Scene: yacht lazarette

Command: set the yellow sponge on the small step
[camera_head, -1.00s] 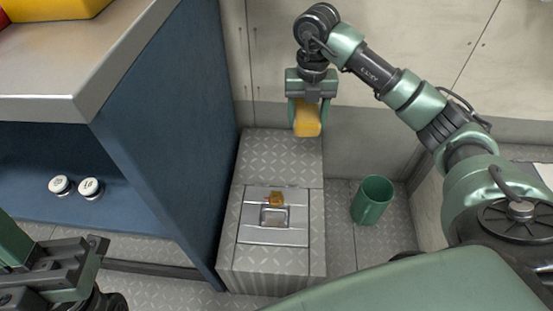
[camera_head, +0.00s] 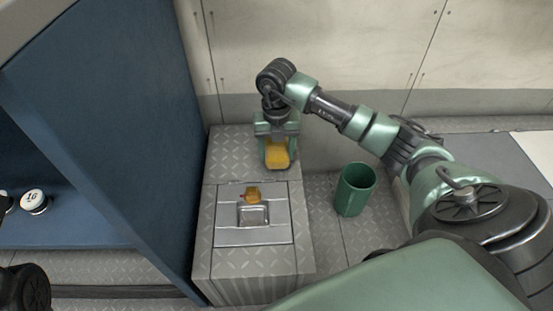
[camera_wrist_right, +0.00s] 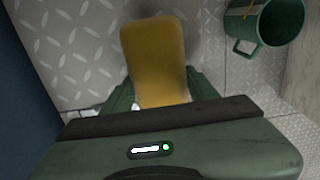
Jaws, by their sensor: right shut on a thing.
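The yellow sponge (camera_head: 278,158) is held between the fingers of my right gripper (camera_head: 277,148). In the right wrist view the sponge (camera_wrist_right: 155,60) sticks out lengthwise from the jaws. The small step (camera_head: 232,150) is a grey diamond-plate block beside the blue cabinet wall. The sponge is over the rear part of its top, with a soft shadow beside it in the wrist view. I cannot tell whether it touches the plate. Only a dark rounded part of my left arm shows at the lower left edge; its fingers are out of frame.
A metal hatch with a recessed latch (camera_head: 252,214) is in the step's front top, with a small orange-brown thing (camera_head: 252,193) on it. A green mug (camera_head: 355,190) stands on the floor to the right. White round lids (camera_head: 34,201) lie in the blue cabinet at left.

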